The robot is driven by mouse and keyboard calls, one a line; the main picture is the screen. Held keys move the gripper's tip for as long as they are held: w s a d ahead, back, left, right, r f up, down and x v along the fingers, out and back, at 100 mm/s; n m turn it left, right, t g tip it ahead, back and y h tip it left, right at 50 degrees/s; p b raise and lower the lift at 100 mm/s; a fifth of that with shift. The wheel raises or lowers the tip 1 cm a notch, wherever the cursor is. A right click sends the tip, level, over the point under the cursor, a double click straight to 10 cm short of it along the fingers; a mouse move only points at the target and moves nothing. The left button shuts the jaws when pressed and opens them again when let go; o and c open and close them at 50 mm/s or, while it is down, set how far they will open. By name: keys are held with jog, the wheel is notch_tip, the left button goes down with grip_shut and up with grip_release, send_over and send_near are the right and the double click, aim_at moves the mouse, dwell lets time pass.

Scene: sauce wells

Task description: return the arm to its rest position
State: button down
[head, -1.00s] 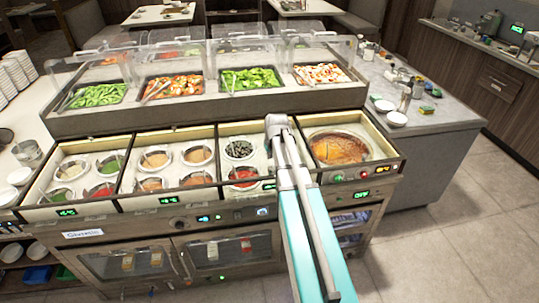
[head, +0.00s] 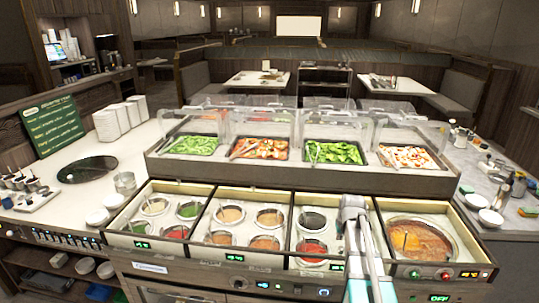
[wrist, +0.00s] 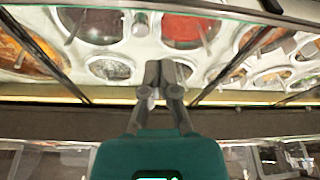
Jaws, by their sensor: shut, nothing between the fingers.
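My arm (head: 372,260) reaches up from the bottom of the head view, right of centre, over the front of the sauce counter. Its far end is a grey joint in front of the divider beside the large brown sauce pan; the fingers are hidden there. In the wrist view my gripper (wrist: 165,72) shows with its two dark fingers together and nothing between them. Behind the fingers are sauce wells, one with red sauce (wrist: 190,30). I see no contact between the fingers and the wells.
The sauce counter holds several round wells (head: 230,214) and a large brown pan (head: 420,240). Salad trays (head: 335,152) under clear guards stand behind. A white counter (head: 90,200) with plates is at left; a grey counter (head: 500,180) with bowls and bottles is at right.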

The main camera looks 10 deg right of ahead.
jog(key=s+a+n+g, duration=0.1)
jog(key=s+a+g, duration=0.2)
jog(key=s+a, duration=1.4)
jog(key=a, duration=0.2)
jog(key=shift+a+f, duration=0.35)
jog(key=shift+f, duration=0.05)
dwell(0.7)
